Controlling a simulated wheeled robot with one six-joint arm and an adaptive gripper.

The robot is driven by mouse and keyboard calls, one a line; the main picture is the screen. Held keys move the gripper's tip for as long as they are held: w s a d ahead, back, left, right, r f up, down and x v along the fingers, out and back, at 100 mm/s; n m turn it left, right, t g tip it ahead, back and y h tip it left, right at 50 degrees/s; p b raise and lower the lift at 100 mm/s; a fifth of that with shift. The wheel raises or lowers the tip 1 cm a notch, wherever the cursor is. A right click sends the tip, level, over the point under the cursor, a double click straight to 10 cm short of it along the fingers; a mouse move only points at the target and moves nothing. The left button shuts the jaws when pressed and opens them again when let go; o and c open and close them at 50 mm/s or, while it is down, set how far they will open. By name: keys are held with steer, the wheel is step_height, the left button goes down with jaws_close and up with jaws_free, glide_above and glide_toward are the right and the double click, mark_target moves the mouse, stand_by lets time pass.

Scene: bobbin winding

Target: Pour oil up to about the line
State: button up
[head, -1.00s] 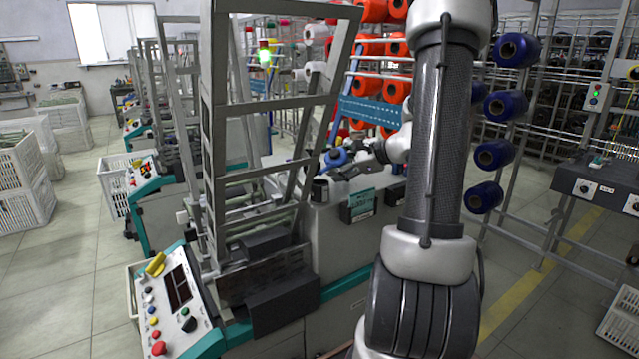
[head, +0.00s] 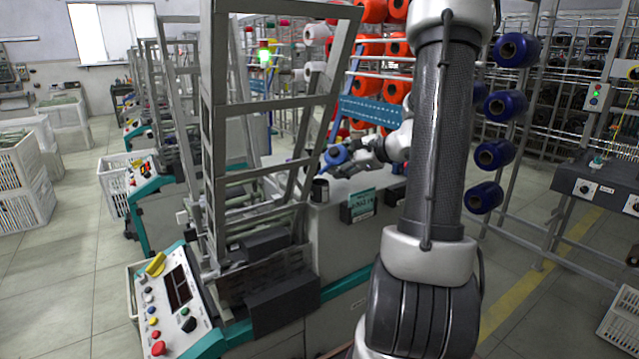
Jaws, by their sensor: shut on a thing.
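My gripper (head: 352,158) is small in the view, above the top of the grey machine cabinet, and shut on a blue object (head: 336,155). This looks like an oil container, and it appears tilted to the left. A thin dark part, perhaps its spout, reaches left from it. A small dark grey cup (head: 320,190) stands on the cabinet top below and slightly left of the gripper. The blue object is apart from the cup. I cannot see a line, any oil or the inside of the cup.
A metal frame (head: 208,130) rises just left of the cup. The cabinet top (head: 345,190) right of the cup is clear. Blue bobbins (head: 495,153) hang on a rack at right. A control panel (head: 178,295) with buttons is at front left.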

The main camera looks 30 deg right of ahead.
steer(key=shift+r+n+h, duration=0.3)
steer(key=shift+r+n, duration=0.2)
steer(key=shift+r, duration=0.1)
stand_by(1.1)
steer(key=shift+f, duration=0.1)
stand_by(2.4)
steer(key=shift+f+m+y, duration=0.6)
steer(key=shift+f+m, duration=0.3)
steer(key=shift+f, duration=0.05)
steer(key=m, duration=0.1)
steer(key=m+y, duration=0.1)
steer(key=a+m+g+y, duration=0.1)
steer(key=shift+s+r, duration=0.2)
steer(key=shift+r, duration=0.1)
